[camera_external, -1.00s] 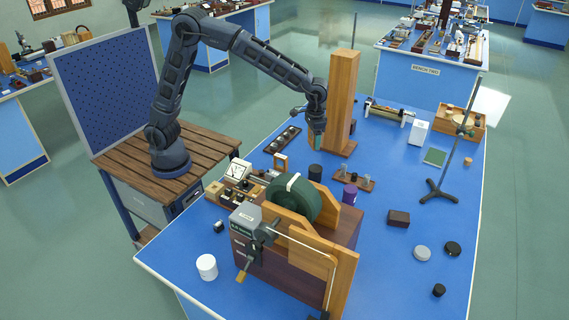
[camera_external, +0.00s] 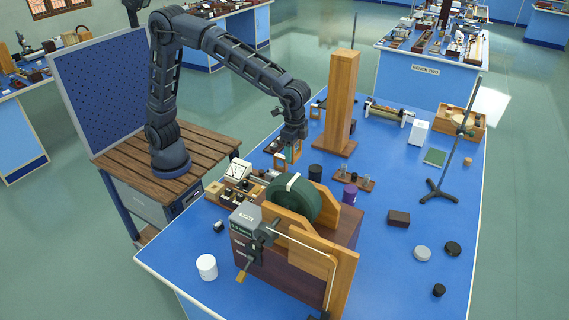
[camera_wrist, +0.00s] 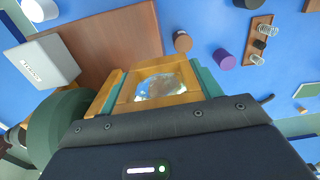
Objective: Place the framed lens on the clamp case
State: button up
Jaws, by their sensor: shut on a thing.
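The framed lens (camera_wrist: 160,85) is a clear lens in a square wooden frame. It is between the two teal fingers of my gripper (camera_wrist: 155,88), shut on its sides. In the external view, my gripper (camera_external: 292,150) hangs above the blue bench, behind the green wheel, with the held frame small and partly hidden. A grey labelled box (camera_external: 245,217) stands at the left front of a large dark-wood case (camera_external: 268,265); the label is too small to read. I cannot tell which of these is the clamp case. The wrist view shows a grey labelled box (camera_wrist: 40,65) at left.
The green wheel (camera_external: 290,203) sits close in front of my gripper. A tall wooden post (camera_external: 342,100) stands to its right. A dark cylinder (camera_external: 315,172) and a purple cylinder (camera_external: 350,195) stand nearby. The bench is clearer at the right front.

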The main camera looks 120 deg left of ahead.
jog(key=s+a+f+n, duration=0.15)
jog(key=s+a, duration=0.55)
jog(key=a, duration=0.7)
jog(key=s+a+n, duration=0.3)
jog(key=s+a, duration=0.5)
jog(key=a, duration=0.5)
jog(key=s+a+f+n, duration=0.1)
jog(key=s+a+n, duration=0.2)
jog(key=s+a, duration=0.75)
jog(key=w+a+n, duration=0.1)
jog(key=w+a, duration=0.2)
jog(key=a, duration=0.5)
jog(key=w+a+n, duration=0.2)
jog(key=w+a, duration=0.1)
jog(key=a, duration=0.5)
jog(key=w+a+n, duration=0.2)
jog(key=w+a, duration=0.1)
jog(key=a, duration=0.6)
jog(key=shift+w+a+f, duration=0.1)
jog(key=shift+w+f, duration=0.05)
jog(key=a+f+n, duration=0.2)
jog(key=a+n, duration=0.1)
jog(key=a, duration=0.5)
jog(key=a+f+n, duration=0.2)
jog(key=a, duration=0.6)
jog(key=f, duration=1.9)
jog(key=shift+w, duration=0.25)
jog(key=shift+f, duration=0.15)
jog(key=o, duration=1)
